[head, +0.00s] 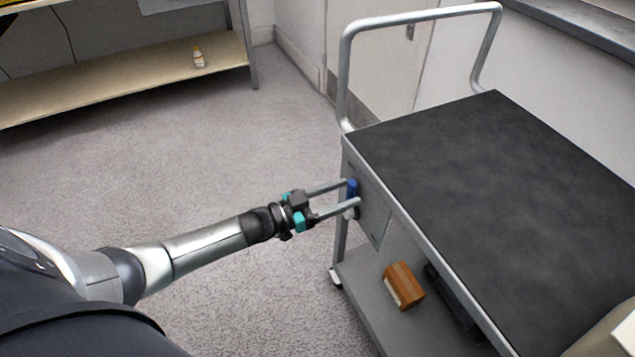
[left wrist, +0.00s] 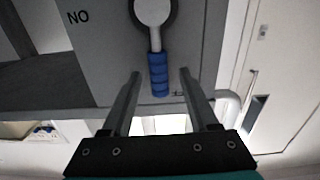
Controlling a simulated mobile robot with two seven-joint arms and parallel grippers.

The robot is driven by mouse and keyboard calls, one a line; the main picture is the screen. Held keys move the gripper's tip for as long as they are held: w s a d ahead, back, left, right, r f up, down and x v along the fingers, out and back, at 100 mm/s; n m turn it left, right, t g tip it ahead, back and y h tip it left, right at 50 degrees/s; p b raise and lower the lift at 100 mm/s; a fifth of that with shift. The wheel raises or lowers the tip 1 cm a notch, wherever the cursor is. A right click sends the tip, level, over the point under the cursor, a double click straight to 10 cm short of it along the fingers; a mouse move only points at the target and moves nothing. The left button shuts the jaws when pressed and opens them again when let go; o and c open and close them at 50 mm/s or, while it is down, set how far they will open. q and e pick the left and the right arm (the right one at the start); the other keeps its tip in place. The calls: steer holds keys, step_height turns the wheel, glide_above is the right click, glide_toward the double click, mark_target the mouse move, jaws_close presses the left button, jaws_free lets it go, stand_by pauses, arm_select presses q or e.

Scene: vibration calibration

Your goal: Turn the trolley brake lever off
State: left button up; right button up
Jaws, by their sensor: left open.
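The trolley (head: 480,150) has a dark top and a silver push handle, and stands at the right of the head view. Its brake lever (left wrist: 158,72) has a round pivot and a blue grip, and is mounted on the trolley's side panel. In the head view the blue grip (head: 352,188) shows at the panel edge. My left gripper (head: 350,191) is open, with one finger on each side of the blue grip. In the left wrist view the gripper (left wrist: 160,75) shows gaps on both sides of the grip. My right gripper is not in view.
The trolley's lower shelf (head: 365,275) holds an orange-brown box (head: 403,286) and a dark object.

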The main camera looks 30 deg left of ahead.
arm_select(q)
steer(key=shift+s+a, duration=0.3)
steer(key=shift+s, duration=0.1)
steer(key=p+v, duration=0.3)
steer(key=v, duration=1.1)
steer(key=shift+a, duration=0.15)
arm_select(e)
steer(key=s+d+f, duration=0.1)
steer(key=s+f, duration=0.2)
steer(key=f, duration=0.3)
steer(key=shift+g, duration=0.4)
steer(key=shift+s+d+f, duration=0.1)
